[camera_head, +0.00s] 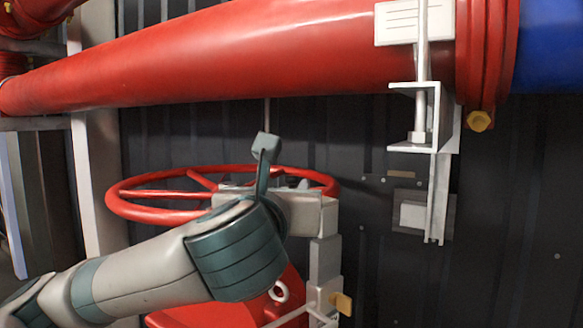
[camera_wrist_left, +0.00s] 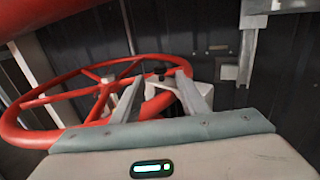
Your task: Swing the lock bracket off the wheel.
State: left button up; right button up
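The red handwheel (camera_head: 165,213) lies nearly flat left of centre; it also fills the left of the left wrist view (camera_wrist_left: 38,137). A pale grey blocky upright piece (camera_head: 325,262), which looks like the lock bracket, stands at the wheel's right side. In the left wrist view a pale block (camera_wrist_left: 203,92) shows at the rim beside the right finger. My left gripper (camera_head: 270,187) is at the wheel's right part, partly hidden by my wrist. In its own view the two fingers (camera_wrist_left: 160,78) are spread, with red rim between them. Contact cannot be told. My right gripper is out of view.
A thick red pipe (camera_head: 250,55) crosses above the wheel. A metal hanger bracket (camera_head: 440,165) hangs down at right. A red body (camera_head: 230,312) with a ring and a yellow tag (camera_head: 341,303) sits below. Dark ribbed wall (camera_head: 520,220) stands behind; space at right is clear.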

aim_at(290, 180)
pick_arm(q)
jog(key=p+x, duration=0.2)
jog(key=x, duration=0.3)
jog(key=shift+w+r+p, duration=0.15)
jog(key=shift+w+p, duration=0.2)
jog(key=shift+w, duration=0.05)
jog(key=shift+p+x, duration=0.3)
jog(key=shift+x, duration=0.55)
jog(key=shift+d, duration=0.1)
jog(key=shift+c, duration=0.5)
grip_shut()
